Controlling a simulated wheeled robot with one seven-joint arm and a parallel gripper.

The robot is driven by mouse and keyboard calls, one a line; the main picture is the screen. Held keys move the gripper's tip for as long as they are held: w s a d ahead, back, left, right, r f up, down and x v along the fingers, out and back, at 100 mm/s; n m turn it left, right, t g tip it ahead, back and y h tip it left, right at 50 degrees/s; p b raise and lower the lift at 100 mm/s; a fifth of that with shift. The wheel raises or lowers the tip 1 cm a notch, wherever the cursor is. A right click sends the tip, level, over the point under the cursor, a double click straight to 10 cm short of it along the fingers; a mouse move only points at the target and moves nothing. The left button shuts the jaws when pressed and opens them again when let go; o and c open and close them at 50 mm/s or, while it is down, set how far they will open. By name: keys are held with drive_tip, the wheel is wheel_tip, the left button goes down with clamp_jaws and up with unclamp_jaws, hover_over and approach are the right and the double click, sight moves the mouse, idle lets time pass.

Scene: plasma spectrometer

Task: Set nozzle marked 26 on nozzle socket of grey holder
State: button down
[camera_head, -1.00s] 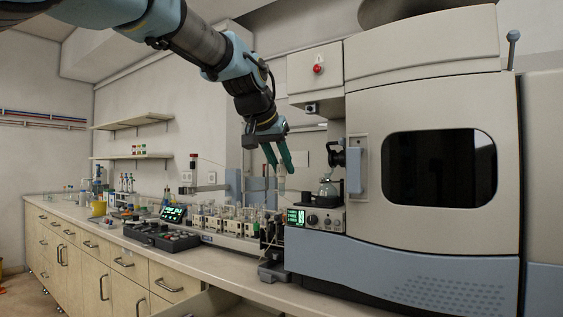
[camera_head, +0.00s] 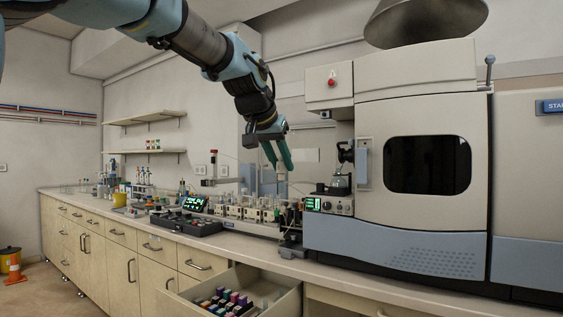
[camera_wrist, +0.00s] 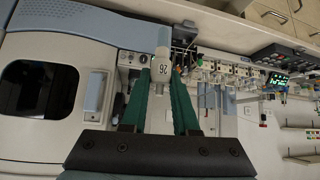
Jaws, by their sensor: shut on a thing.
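The nozzle marked 26 (camera_wrist: 162,68) is a pale, whitish piece with a dark "26" on its side. In the wrist view it sits between the two green fingers of my gripper (camera_wrist: 164,85), which is shut on it. In the head view my gripper (camera_head: 278,160) hangs in the air, fingers down, above the bench and left of the large spectrometer (camera_head: 415,150). The nozzle shows there only as a small pale piece (camera_head: 282,172) at the fingertips. I cannot clearly single out the grey holder or its nozzle socket.
Glassware (camera_head: 340,183) stands on a unit with a green display (camera_head: 313,204), close right of my gripper. A row of small modules (camera_head: 250,212) and a dark tray (camera_head: 186,224) occupy the bench. An open drawer (camera_head: 285,297) with coloured boxes juts out in front.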

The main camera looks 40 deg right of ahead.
drive_tip(key=shift+r, duration=0.15)
drive_tip(key=shift+r+p, duration=0.6)
drive_tip(key=shift+p, duration=0.05)
drive_tip(key=shift+f, duration=0.1)
